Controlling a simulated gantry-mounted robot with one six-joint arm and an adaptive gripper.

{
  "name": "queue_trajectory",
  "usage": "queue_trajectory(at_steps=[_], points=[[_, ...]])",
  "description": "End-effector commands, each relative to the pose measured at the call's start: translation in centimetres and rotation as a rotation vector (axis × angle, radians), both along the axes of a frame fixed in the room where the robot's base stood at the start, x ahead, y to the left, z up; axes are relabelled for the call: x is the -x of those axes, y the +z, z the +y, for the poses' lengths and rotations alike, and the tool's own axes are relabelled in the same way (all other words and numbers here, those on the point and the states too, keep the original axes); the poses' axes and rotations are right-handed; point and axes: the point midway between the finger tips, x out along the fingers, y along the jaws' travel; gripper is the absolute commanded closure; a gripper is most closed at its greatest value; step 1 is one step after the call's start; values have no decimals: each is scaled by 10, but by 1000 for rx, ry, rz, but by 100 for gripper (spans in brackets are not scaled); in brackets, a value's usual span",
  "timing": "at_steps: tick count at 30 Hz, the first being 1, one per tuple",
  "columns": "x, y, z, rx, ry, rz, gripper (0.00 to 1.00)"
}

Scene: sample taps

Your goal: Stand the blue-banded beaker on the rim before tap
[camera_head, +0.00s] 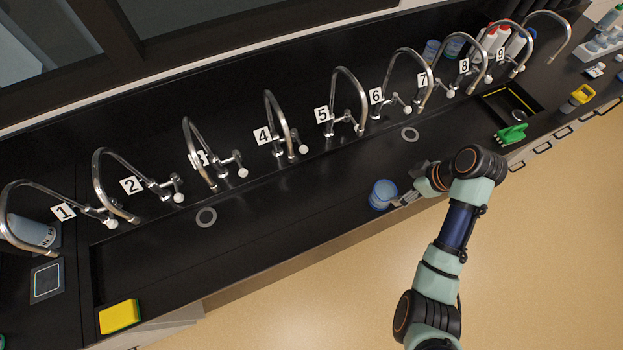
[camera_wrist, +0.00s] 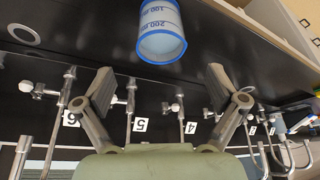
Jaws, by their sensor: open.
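The blue-banded beaker (camera_head: 382,194) stands upright on the black front rim of the sink counter, in front of taps 5 (camera_head: 348,100) and 6 (camera_head: 408,80). In the wrist view the beaker (camera_wrist: 162,30) shows blue bands and blue volume markings. My gripper (camera_head: 406,198) is just right of the beaker in the head view. In the wrist view my gripper (camera_wrist: 160,82) has its two fingers spread wide, with nothing between them. The beaker is beyond the fingertips, apparently clear of them.
Numbered, curved taps line the back of the long black sink. Drain rings (camera_head: 206,217) lie in its floor. Bottles (camera_head: 490,38) stand at the back right. The rim left of the beaker is clear.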

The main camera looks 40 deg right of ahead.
Motion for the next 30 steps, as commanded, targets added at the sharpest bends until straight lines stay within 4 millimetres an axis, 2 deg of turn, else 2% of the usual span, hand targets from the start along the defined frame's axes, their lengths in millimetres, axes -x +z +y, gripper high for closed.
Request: queue_trajectory(at_steps=[5, 8, 11, 12, 14, 15, 18, 21, 24, 30], points=[[-5, 0, 4, 5, 1, -2, 5], [-42, 8, 31, 49, -8, -17, 5], [-106, 29, 99, 126, -39, -92, 5], [-130, 42, 136, 150, -56, -147, 5], [-158, 65, 196, 168, -82, -249, 5], [-169, 82, 236, 162, -98, -324, 5], [-175, 125, 323, 103, -126, -504, 5], [-165, 159, 382, 15, -140, -634, 5], [-156, 178, 410, -45, -150, -700, 5], [-153, 183, 415, -63, -157, -717, 5]])
